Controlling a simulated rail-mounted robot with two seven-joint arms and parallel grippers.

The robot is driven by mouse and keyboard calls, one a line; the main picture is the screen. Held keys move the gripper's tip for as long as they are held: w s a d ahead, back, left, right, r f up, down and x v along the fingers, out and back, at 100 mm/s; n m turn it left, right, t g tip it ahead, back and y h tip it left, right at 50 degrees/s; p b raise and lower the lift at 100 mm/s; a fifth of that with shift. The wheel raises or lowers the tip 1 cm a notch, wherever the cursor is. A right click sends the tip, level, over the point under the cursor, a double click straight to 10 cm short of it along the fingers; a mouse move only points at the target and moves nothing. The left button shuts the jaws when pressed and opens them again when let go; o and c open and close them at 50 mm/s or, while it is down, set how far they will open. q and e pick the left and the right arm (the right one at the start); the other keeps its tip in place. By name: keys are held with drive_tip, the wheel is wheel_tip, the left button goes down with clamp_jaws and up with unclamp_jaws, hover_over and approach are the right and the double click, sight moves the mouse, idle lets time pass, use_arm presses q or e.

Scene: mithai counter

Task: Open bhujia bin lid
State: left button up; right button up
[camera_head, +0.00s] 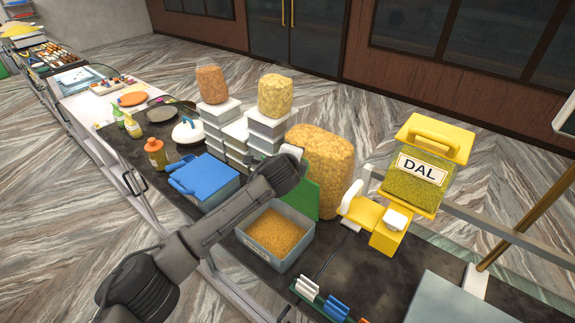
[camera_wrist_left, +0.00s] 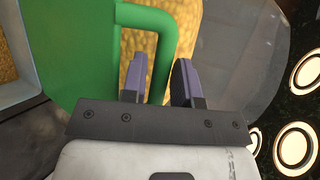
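The bhujia bin is a grey-blue box (camera_head: 259,257) full of orange-brown bhujia (camera_head: 275,232), and its top is uncovered. A green lid (camera_head: 308,187) stands raised at the bin's far side, in front of a big bag of snacks. In the left wrist view the green lid (camera_wrist_left: 85,50) fills the upper left, with its handle (camera_wrist_left: 160,35) at its edge. In the head view my left wrist hides the fingers. My right gripper is not in view.
A blue-lidded bin (camera_head: 207,180) stands left of the open one. The large snack bag (camera_head: 325,165) is behind the lid. Coloured clips (camera_head: 335,308) lie at the front. Dark counter (camera_head: 365,270) is clear between.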

use_arm(q)
drive_tip(key=b+v, duration=0.4)
drive_tip(key=v, duration=0.9)
drive_tip(key=shift+n, duration=0.3)
